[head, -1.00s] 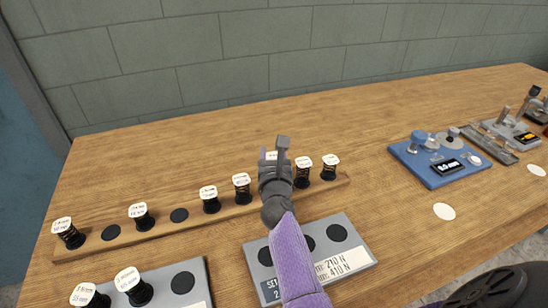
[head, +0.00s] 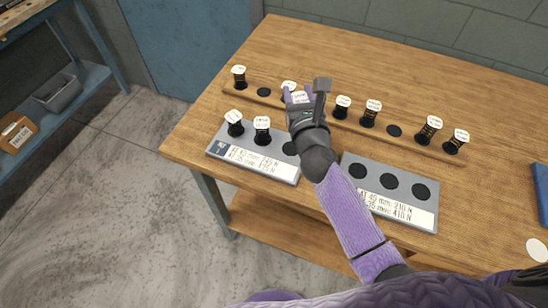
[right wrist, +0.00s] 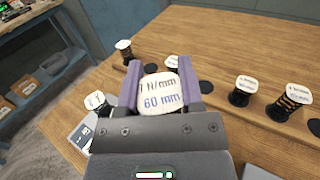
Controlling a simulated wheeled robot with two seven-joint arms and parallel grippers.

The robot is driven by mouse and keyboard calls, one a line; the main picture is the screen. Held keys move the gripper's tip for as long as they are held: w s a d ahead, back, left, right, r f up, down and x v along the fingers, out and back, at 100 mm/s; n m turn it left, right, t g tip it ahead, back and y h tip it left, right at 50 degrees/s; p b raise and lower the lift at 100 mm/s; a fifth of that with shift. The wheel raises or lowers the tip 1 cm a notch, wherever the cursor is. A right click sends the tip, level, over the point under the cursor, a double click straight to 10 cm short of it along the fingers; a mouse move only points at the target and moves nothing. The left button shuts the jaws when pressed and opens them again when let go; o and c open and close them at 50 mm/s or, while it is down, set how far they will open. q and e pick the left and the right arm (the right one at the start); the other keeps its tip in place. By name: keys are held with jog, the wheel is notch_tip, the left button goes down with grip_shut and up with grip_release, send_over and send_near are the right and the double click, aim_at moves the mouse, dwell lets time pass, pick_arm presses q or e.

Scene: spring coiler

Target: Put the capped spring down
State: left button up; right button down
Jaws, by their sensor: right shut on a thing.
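My right gripper (head: 300,102) is shut on a capped spring. Its white cap (head: 299,97) shows between the fingers, and in the right wrist view the cap (right wrist: 162,93) reads "N/mm" and "60 mm", the first figure being unclear. The spring body below is hidden by the gripper. In the head view the gripper appears over the gap between the wooden rack (head: 330,121) and the left grey tray (head: 223,153); its height is unclear. That tray holds two capped springs (head: 262,130) and a bare black spot (head: 290,148). My left gripper is not in view.
The right grey tray (head: 389,213) has three bare black spots. Several capped springs (head: 373,112) stand in the rack, with bare spots at the left (head: 264,92) and right (head: 394,131). A blue device (head: 540,190) sits at the right edge. The table behind the rack is clear.

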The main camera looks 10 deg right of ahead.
jog(key=shift+s+a+f+y+b, duration=0.15)
jog(key=shift+a+f+b, duration=0.15)
jog(key=shift+f+b, duration=0.25)
jog(key=shift+a+f+y+b, duration=0.15)
jog(key=shift+a+f+b, duration=0.2)
jog(key=shift+f, duration=0.35)
notch_tip(320, 180, down, 9)
jog(key=b, duration=0.7)
jog(key=shift+d+r+b, duration=0.15)
jog(key=shift+r+b, duration=0.05)
jog(key=shift+b, duration=0.1)
jog(key=shift+r+p, duration=0.3)
jog(key=shift+r, duration=0.1)
jog(key=shift+f, duration=0.25)
jog(key=shift+c, duration=1.2)
grip_release()
